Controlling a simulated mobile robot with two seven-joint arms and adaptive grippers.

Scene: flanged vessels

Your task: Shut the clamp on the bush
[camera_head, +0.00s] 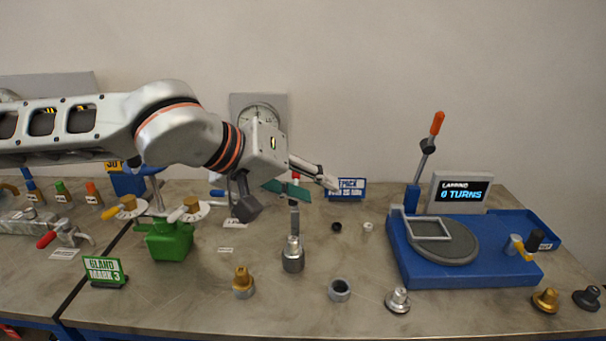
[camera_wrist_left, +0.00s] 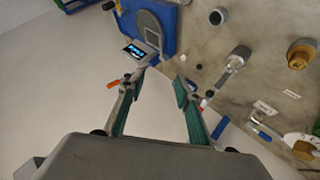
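A lever clamp with an orange handle (camera_head: 437,123) stands upright on a blue post at the back left of the blue lapping station (camera_head: 400,262). The handle also shows in the left wrist view (camera_wrist_left: 113,84), beside one finger in the picture; contact cannot be told. A grey, hollow ring that looks like a bush (camera_head: 339,290) stands on the bench, away from the clamp. It also shows in the wrist view (camera_wrist_left: 217,16). My left gripper (camera_head: 305,183) is open and empty, left of the lapping station in the head view. My right gripper is not in view.
A steel cylinder with an upright rod (camera_head: 293,258) stands below the left gripper. A brass fitting (camera_head: 243,283), a steel flanged piece (camera_head: 397,300) and a green container (camera_head: 168,240) stand nearby. A red-handled clamp (camera_head: 48,239) is at far left.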

